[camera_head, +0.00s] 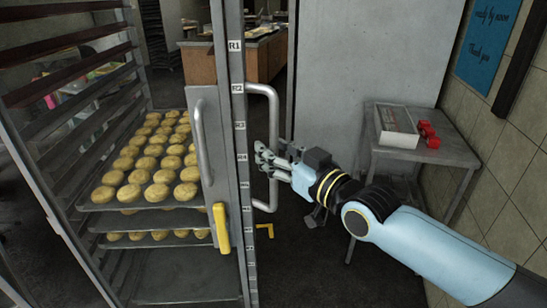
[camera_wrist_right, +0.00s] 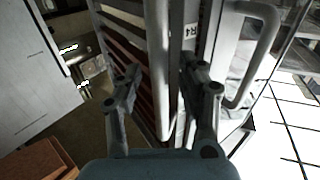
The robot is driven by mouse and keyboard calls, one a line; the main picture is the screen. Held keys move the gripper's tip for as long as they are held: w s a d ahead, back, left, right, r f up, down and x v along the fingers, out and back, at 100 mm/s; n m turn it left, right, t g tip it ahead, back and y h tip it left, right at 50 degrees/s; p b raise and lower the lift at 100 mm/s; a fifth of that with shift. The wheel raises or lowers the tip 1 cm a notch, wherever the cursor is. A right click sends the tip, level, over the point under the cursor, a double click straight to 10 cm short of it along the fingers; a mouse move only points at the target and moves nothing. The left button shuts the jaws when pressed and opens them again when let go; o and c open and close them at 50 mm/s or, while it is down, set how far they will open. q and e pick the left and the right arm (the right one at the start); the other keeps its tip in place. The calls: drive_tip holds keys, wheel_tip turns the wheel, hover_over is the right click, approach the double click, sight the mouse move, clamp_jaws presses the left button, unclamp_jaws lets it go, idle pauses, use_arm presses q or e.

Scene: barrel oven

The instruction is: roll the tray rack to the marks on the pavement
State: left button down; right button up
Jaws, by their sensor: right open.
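The tray rack (camera_head: 246,190) is a tall grey metal frame on the left in the head view, with labels up its post and trays (camera_head: 150,206) of round golden pastries. It has a curved handle (camera_head: 277,110) on its right side and another handle (camera_head: 203,150) on the near left side. My right gripper (camera_head: 264,162) is open at the right handle. In the right wrist view, its fingers (camera_wrist_right: 160,85) stand apart with a pale upright bar between them; contact cannot be told. A yellow corner mark (camera_head: 265,229) lies on the floor behind the rack. My left gripper is out of view.
A small metal table (camera_head: 440,150) with a box (camera_head: 397,126) and a red object (camera_head: 428,135) stands at the right by the tiled wall. A grey panel (camera_head: 360,60) stands behind. A wooden counter (camera_head: 200,68) is farther back. Dark floor shows between rack and table.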

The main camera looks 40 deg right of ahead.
drive_tip(key=shift+w, duration=0.35)
clamp_jaws()
drive_tip(key=shift+w+f, duration=0.1)
drive_tip(key=shift+w, duration=0.05)
idle(0.4)
